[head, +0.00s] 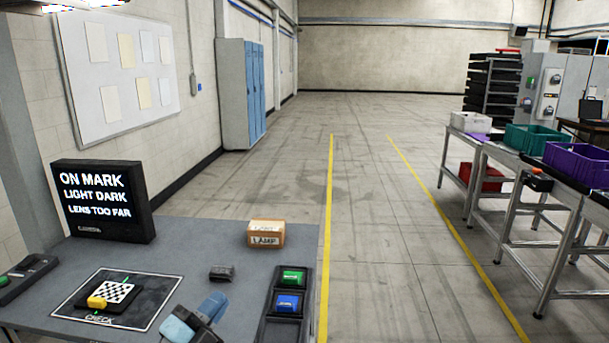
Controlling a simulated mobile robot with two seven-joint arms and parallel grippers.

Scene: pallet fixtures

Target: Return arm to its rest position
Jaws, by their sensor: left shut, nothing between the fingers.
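My left gripper (203,318) shows at the bottom edge of the head view, over the front of the grey table (200,248). It is shut with nothing in it, and part of it is cut off by the frame. It is to the right of the dark mat (150,312) labelled CHECK and apart from the small black block (222,273) on the table. My right gripper is not in view.
The mat holds a checkered plate (117,292) with a yellow piece (96,302). A black tray (264,330) holds green (292,277) and blue (288,302) blocks. A LAMP box (266,234) and a display reading "ON MARK, LIGHT DARK, LENS TOO FAR" (104,200) stand behind.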

